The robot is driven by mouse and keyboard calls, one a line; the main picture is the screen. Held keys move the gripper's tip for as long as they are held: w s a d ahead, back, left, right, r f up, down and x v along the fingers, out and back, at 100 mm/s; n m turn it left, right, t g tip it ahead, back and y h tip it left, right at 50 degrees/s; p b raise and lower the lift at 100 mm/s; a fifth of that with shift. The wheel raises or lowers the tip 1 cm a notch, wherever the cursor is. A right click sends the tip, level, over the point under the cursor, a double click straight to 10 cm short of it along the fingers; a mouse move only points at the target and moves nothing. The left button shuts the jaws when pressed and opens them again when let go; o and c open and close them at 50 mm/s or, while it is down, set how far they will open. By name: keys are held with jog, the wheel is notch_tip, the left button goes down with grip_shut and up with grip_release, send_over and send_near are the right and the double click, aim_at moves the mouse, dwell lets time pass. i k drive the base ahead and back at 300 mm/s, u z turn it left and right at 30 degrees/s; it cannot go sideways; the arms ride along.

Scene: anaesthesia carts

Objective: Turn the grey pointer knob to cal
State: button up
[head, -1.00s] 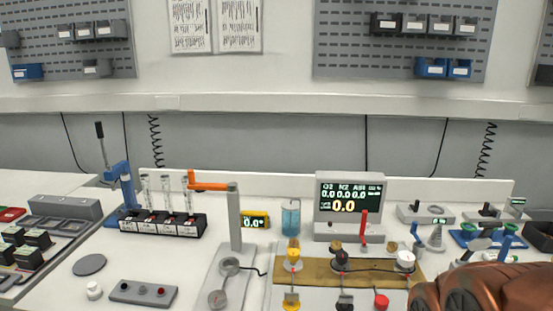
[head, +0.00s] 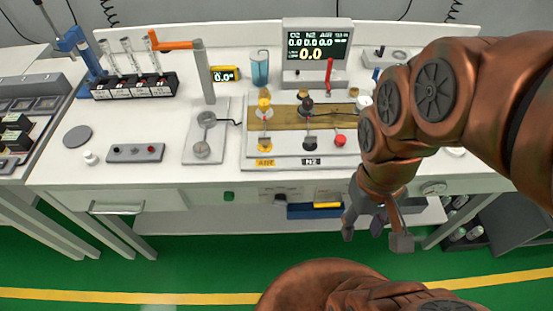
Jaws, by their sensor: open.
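My gripper (head: 374,236) hangs in front of the bench's front edge at right of centre in the head view, pointing down. Its fingers are apart with nothing between them. I cannot pick out the grey pointer knob or a "cal" mark for sure. A small dark grey fitting (head: 281,198) sits on the bench's front face, left of my gripper and apart from it, too small to read. My arm hides the right part of the bench top and some of the front face.
The white bench (head: 110,172) carries a grey post with an orange arm (head: 204,72), a display (head: 317,52) with a red lever, and yellow and black valves on a board. Green floor is open in front.

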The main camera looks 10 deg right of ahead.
aim_at(281, 199)
jog(key=z, duration=0.7)
jog(key=k, duration=1.75)
jog(key=u, duration=1.8)
